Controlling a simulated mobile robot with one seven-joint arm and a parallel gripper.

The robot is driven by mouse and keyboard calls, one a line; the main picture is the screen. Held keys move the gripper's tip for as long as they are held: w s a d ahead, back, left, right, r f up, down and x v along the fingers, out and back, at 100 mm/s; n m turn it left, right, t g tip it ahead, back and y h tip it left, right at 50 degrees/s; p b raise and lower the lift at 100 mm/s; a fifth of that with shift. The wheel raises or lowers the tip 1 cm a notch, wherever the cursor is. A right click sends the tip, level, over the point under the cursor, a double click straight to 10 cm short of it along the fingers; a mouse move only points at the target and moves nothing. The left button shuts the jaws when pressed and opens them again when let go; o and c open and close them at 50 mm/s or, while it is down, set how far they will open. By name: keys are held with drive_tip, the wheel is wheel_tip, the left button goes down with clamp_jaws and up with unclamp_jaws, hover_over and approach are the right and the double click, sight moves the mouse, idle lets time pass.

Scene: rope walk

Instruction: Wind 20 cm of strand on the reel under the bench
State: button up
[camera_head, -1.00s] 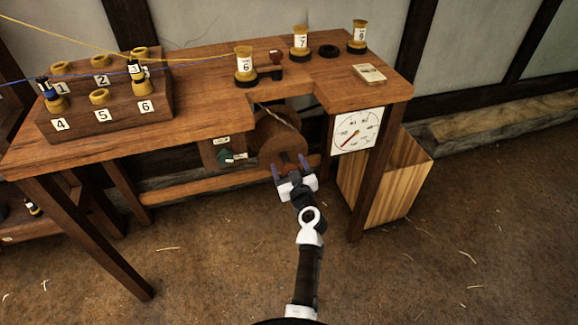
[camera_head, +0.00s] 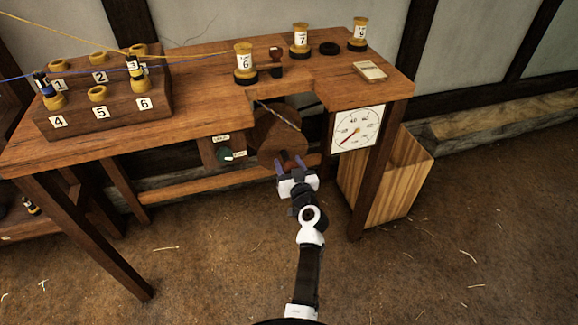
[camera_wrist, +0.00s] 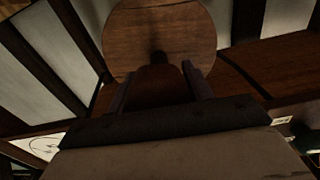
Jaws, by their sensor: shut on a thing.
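The reel (camera_head: 274,138) is a round brown wooden disc under the bench (camera_head: 205,100), seen below the notch in the bench's front edge. A pale strand (camera_head: 282,117) runs slantwise across its upper part. My gripper (camera_head: 291,163) is at the reel's lower front, shut on a brown handle (camera_head: 287,157). In the wrist view the reel's disc (camera_wrist: 160,38) fills the top middle, and the handle (camera_wrist: 157,85) sits between the two dark fingers. A round dial (camera_head: 357,130) with a red needle hangs at the bench's right front.
A panel with a green knob (camera_head: 225,154) is left of the reel. A numbered block (camera_head: 118,105) with spools, spool 6 (camera_head: 245,63), spool 7 (camera_head: 300,40) and a small dark stand (camera_head: 276,62) are on the bench. A wooden bin (camera_head: 395,175) stands right.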

drive_tip(key=m, duration=0.6)
drive_tip(key=shift+f+b, duration=0.1)
drive_tip(key=shift+b, duration=0.25)
drive_tip(key=m+p, duration=0.1)
drive_tip(key=m, duration=0.5)
drive_tip(key=shift+d+m, duration=0.15)
drive_tip(key=shift+m, duration=0.25)
drive_tip(key=m+p, duration=0.1)
drive_tip(key=m, duration=0.2)
drive_tip(key=shift+m, duration=0.4)
drive_tip(key=m+p, duration=0.1)
drive_tip(key=m, duration=0.2)
drive_tip(key=shift+p, duration=0.3)
drive_tip(key=m+p, duration=0.1)
drive_tip(key=m, duration=0.2)
drive_tip(key=m+p, duration=0.1)
drive_tip(key=m, duration=0.2)
drive_tip(key=shift+f+m, duration=0.2)
drive_tip(key=shift+m, duration=0.1)
drive_tip(key=o, duration=1)
drive_tip(key=shift+c, duration=0.2)
